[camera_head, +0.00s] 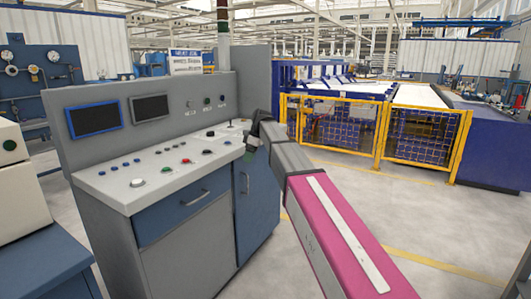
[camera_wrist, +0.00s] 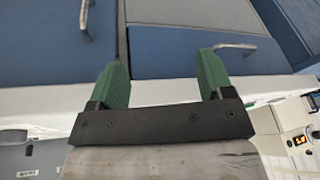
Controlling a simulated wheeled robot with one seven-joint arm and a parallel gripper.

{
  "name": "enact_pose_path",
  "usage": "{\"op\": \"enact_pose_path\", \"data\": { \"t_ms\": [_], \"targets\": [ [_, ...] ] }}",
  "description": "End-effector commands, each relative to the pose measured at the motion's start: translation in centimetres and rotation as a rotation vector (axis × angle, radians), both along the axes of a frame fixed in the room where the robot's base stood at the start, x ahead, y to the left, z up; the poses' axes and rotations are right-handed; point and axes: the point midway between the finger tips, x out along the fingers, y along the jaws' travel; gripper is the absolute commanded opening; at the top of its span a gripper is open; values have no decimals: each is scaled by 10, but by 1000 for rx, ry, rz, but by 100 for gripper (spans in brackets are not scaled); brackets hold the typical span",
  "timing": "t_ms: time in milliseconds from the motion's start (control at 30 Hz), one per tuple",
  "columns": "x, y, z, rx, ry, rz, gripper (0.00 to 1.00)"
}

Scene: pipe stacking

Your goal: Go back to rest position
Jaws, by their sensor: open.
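My gripper (camera_wrist: 158,78) shows in the wrist view with two green fingers set wide apart. Nothing is between the fingers. Behind them are the blue front (camera_wrist: 180,40) and pale top edge of the control console. In the head view my arm reaches from the lower right towards the console (camera_head: 170,165). The gripper end (camera_head: 252,146) is at the console's right edge, near its top panel. The fingers are small and partly hidden there, and I cannot tell whether they touch the console. No pipe is seen in either view.
The console has two screens, several buttons and a blue drawer (camera_head: 190,205) with a handle. A yellow mesh fence (camera_head: 425,135) stands behind on the right, before a blue conveyor machine. A beige cabinet (camera_head: 15,180) is at the left edge. Grey floor lies open right of the console.

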Motion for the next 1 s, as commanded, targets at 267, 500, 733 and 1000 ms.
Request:
{"op": "enact_pose_path", "data": {
  "t_ms": [267, 500, 733, 1000],
  "targets": [
    [-64, -84, -123, -95, 81, -399, 74],
    [-133, -153, -212, -176, 133, -755, 74],
    [-211, -210, -277, -242, 163, -1082, 74],
    [-280, -251, -319, -288, 174, -1355, 74]
  ]
}}
